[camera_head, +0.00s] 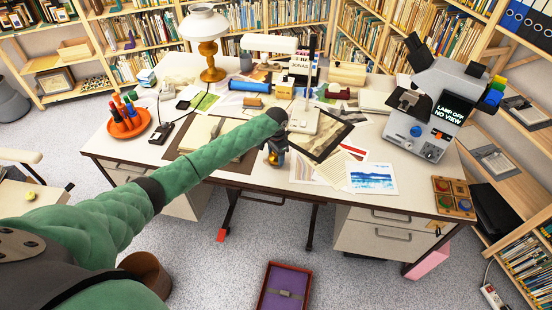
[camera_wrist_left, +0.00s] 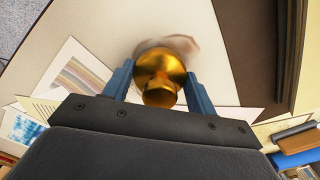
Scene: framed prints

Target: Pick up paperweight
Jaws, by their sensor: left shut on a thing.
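My left gripper (camera_head: 272,156) is at the front edge of the desk (camera_head: 240,178) in the head view. Its two blue fingers are shut on the paperweight, one on each side. In the head view the paperweight is mostly hidden by my gripper and arm. I cannot tell whether it touches the desk. My right gripper is not in view.
A dark framed picture (camera_head: 321,136) and loose prints (camera_head: 371,178) lie right of my gripper. A brown desk mat (camera_head: 232,167) lies to the left. A white lamp (camera_head: 307,118) stands behind, and a grey microscope-like device (camera_head: 418,125) stands at the right. An orange pen tray (camera_head: 129,123) is at the left.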

